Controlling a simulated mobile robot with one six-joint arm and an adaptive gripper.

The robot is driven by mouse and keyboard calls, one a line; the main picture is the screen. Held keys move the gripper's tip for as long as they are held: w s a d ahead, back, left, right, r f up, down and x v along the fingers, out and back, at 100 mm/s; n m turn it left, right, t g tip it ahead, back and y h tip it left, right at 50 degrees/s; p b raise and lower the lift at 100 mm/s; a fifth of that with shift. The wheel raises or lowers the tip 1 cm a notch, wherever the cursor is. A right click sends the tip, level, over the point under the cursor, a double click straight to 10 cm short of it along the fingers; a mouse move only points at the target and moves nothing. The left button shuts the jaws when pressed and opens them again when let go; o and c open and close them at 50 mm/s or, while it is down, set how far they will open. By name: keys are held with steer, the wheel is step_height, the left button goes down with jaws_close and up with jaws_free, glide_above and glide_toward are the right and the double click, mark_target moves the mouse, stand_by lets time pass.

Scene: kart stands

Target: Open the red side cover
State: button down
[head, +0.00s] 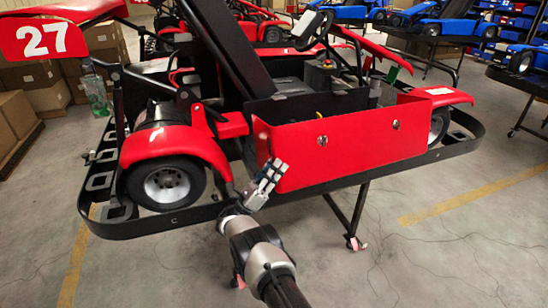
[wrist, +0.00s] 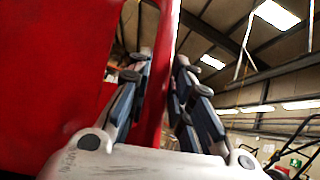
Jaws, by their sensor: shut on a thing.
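The red side cover (head: 345,142) is on the near side of the kart, with two round latches on its face. Dark kart interior shows above and behind its top edge. How far the cover stands off the body is hard to tell. My gripper (head: 268,178) is at the cover's lower left edge. In the wrist view, the fingers of my gripper (wrist: 160,85) sit on either side of the cover's narrow red edge (wrist: 165,55), shut on it. A broad red face (wrist: 50,75) fills the left of that view.
A black bumper rail (head: 155,226) runs around the kart below the cover. A red fender and front-left wheel (head: 167,185) are left of my gripper. A stand leg (head: 352,215) is below.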

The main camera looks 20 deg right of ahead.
steer(key=shift+s+f+m+g, duration=0.2)
steer(key=shift+f+m+g, duration=0.2)
steer(key=shift+f, duration=0.05)
steer(key=c, duration=1.6)
jaws_free()
steer(key=shift+w+f, duration=0.1)
steer(key=shift+r, duration=0.2)
